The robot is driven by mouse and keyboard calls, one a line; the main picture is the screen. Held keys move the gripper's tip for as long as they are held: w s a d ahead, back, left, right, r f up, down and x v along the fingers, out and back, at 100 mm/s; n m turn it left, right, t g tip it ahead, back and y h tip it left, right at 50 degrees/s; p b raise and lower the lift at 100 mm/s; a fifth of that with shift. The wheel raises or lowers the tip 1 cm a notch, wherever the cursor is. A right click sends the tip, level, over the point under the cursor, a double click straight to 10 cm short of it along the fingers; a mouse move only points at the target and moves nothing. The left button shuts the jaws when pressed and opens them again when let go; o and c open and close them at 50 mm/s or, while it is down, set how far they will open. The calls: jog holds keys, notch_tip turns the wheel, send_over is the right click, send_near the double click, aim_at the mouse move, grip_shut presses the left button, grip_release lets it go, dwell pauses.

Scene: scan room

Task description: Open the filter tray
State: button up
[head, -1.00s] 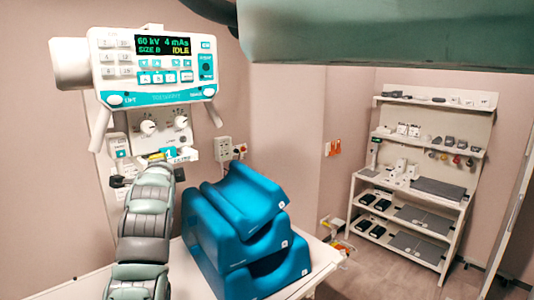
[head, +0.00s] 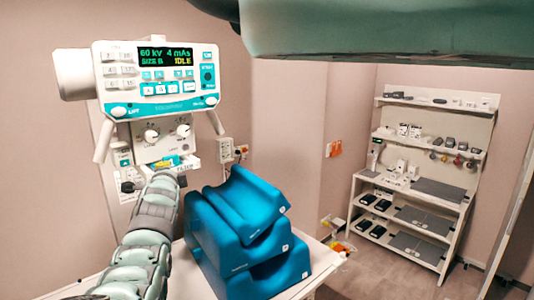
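The filter tray appears to be the small white piece with a dark label (head: 188,165) at the lower edge of the X-ray unit, below two round knobs. My arm reaches up to it from the bottom left. My gripper (head: 163,173) is at the arm's far end, close to the tray. The arm's own links hide most of the gripper, so I cannot see its fingers or whether they touch the tray. Small yellow and teal parts show beside it. The X-ray unit (head: 160,108) has a lit display reading 60 kV, 4 mAs, IDLE.
Stacked blue positioning blocks (head: 245,235) stand on a white table (head: 318,268), close to the right of my arm. A wall socket (head: 226,150) is behind. A white shelf unit (head: 462,225) with small items stands at the far right. A large green-grey body (head: 390,30) crosses the top.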

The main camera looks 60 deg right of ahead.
jog(key=shift+w+d, duration=0.1)
jog(key=shift+d, duration=0.2)
jog(key=shift+o, duration=0.3)
jog(key=shift+w, duration=0.1)
grip_shut()
dwell(0.3)
